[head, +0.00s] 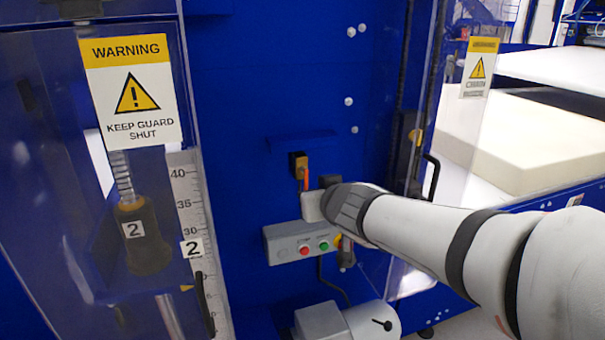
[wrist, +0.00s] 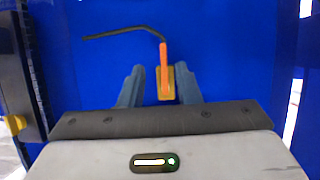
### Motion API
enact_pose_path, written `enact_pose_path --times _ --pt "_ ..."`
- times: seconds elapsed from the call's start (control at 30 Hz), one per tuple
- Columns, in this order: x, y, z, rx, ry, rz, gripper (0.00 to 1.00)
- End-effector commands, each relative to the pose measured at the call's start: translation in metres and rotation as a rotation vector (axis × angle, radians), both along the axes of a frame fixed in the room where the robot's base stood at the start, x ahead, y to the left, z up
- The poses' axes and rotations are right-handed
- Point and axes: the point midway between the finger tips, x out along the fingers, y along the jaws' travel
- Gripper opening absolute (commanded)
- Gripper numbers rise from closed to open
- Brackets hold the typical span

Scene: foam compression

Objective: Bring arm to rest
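My arm (head: 415,230) reaches from the right toward the blue machine panel, and its wrist end is in front of the panel's middle. In the wrist view my gripper (wrist: 160,72) has its two grey-blue fingers apart. A yellow block with an orange lever (wrist: 164,62) shows between them, with a gap on the left and the right finger close beside it. I cannot tell whether that finger touches it. In the head view the yellow block (head: 301,165) and orange lever are just left of my wrist. The fingertips are mostly hidden there.
A grey control box (head: 285,246) with red and green buttons sits just below my wrist. Clear guard doors with warning signs (head: 130,92) flank the panel, the right one (head: 479,70) close to my arm. A pale foam block (head: 530,135) lies at right.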

Motion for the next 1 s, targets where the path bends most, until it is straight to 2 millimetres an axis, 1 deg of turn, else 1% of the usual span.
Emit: enact_pose_path --times 0.07,0.17,0.2,0.27,0.3,0.37,0.4,0.5,0.6,0.63,0.7,0.77,1.0 --pt "-0.005 -0.017 -0.005 -0.022 0.024 -0.058 0.3" --pt "-0.022 -0.053 -0.023 -0.072 0.111 -0.184 0.3" --pt "-0.034 -0.069 -0.034 -0.096 0.169 -0.238 0.3" --pt "-0.058 -0.09 -0.052 -0.126 0.275 -0.306 0.3" --pt "-0.076 -0.1 -0.065 -0.141 0.354 -0.34 0.3" --pt "-0.104 -0.109 -0.083 -0.153 0.476 -0.365 0.3" --pt "-0.123 -0.112 -0.095 -0.155 0.557 -0.369 0.3" --pt "-0.164 -0.11 -0.116 -0.143 0.729 -0.343 0.3" --pt "-0.192 -0.102 -0.127 -0.12 0.843 -0.297 0.3" --pt "-0.198 -0.1 -0.129 -0.115 0.865 -0.286 0.3" --pt "-0.207 -0.096 -0.131 -0.105 0.9 -0.265 0.3" --pt "-0.21 -0.094 -0.132 -0.102 0.914 -0.256 0.3" --pt "-0.21 -0.094 -0.133 -0.103 0.916 -0.254 0.3"
